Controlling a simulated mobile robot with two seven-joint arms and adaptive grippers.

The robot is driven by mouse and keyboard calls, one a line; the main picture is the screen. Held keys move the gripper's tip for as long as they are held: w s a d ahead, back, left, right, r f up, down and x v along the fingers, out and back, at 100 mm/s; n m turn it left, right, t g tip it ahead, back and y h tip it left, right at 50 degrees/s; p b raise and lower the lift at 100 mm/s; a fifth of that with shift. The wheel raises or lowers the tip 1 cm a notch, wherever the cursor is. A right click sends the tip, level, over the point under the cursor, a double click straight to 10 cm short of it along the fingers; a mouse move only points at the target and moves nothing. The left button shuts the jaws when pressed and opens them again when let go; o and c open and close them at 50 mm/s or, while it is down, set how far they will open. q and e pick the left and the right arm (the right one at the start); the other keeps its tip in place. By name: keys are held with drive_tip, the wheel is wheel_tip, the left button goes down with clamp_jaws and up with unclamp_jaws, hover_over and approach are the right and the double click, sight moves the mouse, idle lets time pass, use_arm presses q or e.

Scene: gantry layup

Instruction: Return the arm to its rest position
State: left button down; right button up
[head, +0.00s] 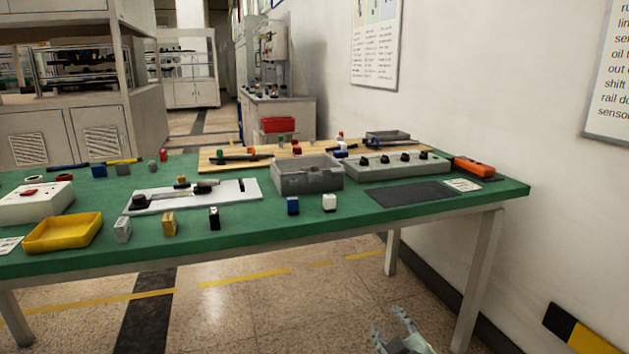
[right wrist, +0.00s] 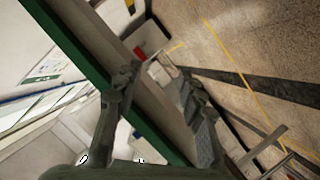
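My right gripper (head: 390,322) shows at the bottom edge of the head view, low in front of the green-topped workbench and apart from it. Its two fingers are spread with nothing between them. In the right wrist view the fingers (right wrist: 161,76) are also apart and empty, with the bench edge and the floor behind them. Most of the right arm is outside the head view. My left gripper is not in view.
The green workbench (head: 265,230) carries a grey bin (head: 308,179), a yellow tray (head: 62,232), several small blocks and a dark mat (head: 412,193). A bench leg (head: 477,280) stands right of the gripper. A white wall is at right. The floor in front is clear.

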drive_tip(key=s+d+f+m+g, duration=0.2)
drive_tip(key=s+d+f+g, duration=0.2)
drive_tip(key=s+f, duration=0.3)
drive_tip(key=s+d+f+m+g+h, duration=0.1)
drive_tip(key=s+d+f+m+g, duration=0.2)
drive_tip(key=s+f, duration=0.4)
drive_tip(key=s+d+f+m+g+h, duration=0.1)
drive_tip(key=s+d+f+g, duration=0.3)
drive_tip(key=s, duration=1.2)
wheel_tip(320, 180, down, 4)
drive_tip(key=shift+s+d+f+m+g, duration=0.15)
drive_tip(key=shift+d+m+g, duration=0.2)
drive_tip(key=shift+m, duration=0.35)
